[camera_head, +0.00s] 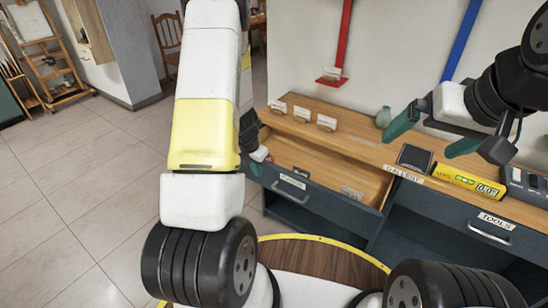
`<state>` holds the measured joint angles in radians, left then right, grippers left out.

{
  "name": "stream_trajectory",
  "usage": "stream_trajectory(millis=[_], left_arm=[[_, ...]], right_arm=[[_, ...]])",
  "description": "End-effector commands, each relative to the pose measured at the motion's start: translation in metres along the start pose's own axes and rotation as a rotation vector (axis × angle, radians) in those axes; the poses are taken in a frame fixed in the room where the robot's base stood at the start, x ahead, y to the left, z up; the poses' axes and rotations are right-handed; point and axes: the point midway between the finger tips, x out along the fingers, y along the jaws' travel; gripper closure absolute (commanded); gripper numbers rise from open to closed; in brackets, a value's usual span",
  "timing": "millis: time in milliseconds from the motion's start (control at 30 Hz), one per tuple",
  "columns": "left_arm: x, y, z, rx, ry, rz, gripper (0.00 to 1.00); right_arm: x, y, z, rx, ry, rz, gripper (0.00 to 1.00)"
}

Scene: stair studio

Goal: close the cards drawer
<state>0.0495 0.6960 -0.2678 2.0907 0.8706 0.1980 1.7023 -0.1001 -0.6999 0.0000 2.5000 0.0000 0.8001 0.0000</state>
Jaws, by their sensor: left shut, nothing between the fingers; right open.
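The cards drawer (325,203) is in the left part of the dark blue cabinet. It stands pulled out, and its wooden inside shows behind the front. Its front carries a pale label and a handle (290,195). My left gripper (262,158) is mostly hidden behind my white and yellow forearm. It is shut and empty by the left end of the drawer front; I cannot tell whether it touches. My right gripper (434,136) is open and empty, its teal fingers apart above the right part of the counter.
The wooden counter (345,135) bears small cards, a greenish vase (383,117), a dark box (414,158) and a yellow level (468,183). The tools drawer (450,218) at right looks shut. Floor at left is clear.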

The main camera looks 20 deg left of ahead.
Motion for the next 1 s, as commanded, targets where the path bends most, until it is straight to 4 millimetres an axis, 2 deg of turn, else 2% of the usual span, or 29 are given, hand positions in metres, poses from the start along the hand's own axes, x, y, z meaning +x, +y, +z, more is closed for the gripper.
stream_trajectory(millis=[467,700,1000], left_arm=[[0.09,-0.001,-0.001,0.003,0.001,-0.003,1.0],[0.095,-0.002,0.028,0.01,-0.002,-0.001,1.0],[0.098,-0.001,0.04,0.006,-0.001,-0.002,1.0]], right_arm=[[0.0,0.0,0.0,0.0,0.0,0.0,0.0],[0.0,0.0,0.0,0.0,0.0,0.0,0.0],[0.0,0.0,0.0,0.0,0.0,0.0,0.0]])
